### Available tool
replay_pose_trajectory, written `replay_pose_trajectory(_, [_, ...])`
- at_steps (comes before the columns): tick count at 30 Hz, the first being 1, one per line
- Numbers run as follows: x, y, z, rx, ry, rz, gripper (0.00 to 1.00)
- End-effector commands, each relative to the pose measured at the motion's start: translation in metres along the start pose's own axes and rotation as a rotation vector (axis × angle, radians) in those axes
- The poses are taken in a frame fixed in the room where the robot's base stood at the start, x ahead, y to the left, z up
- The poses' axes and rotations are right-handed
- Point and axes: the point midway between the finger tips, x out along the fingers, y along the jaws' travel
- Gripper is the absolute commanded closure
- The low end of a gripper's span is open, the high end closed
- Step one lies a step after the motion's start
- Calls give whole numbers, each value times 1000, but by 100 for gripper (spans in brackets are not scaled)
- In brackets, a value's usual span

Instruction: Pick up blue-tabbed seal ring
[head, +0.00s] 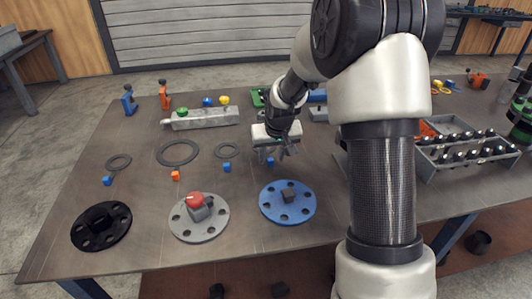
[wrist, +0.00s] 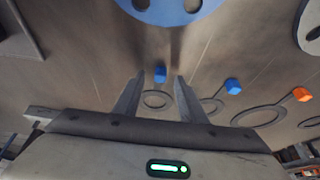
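Several dark flat seal rings with coloured tabs lie on the table. One blue-tabbed seal ring (wrist: 157,99) shows between the fingers of my gripper (wrist: 160,78) in the wrist view, its blue tab (wrist: 160,74) between the fingertips. In the head view only its blue tab (head: 270,161) shows clearly; my gripper (head: 281,152) hides the ring. My gripper is open, pointing down; I cannot tell its exact height above the ring. Another blue-tabbed ring (head: 227,151) lies just left of it, and a third (head: 118,162) lies at the far left.
A larger orange-tabbed ring (head: 177,145) lies between the left rings. Black (head: 118,229), grey (head: 216,226) and blue (head: 269,209) flanges stand in front. A grey block (head: 206,117) lies behind the rings. A grey bolt tray (head: 427,168) is at the right.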

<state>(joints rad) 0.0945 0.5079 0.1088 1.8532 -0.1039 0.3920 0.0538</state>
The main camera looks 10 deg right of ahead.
Motion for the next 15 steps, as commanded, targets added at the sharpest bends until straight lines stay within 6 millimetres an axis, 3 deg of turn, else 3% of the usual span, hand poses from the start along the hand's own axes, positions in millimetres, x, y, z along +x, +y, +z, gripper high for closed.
replay_pose_trajectory(3, [16, 0, 1, 0, -2, 0, 62])
replay_pose_trajectory(12, [19, 0, 0, 0, 1, 0, 62])
replay_pose_trajectory(15, [19, 0, 0, 0, 1, 0, 79])
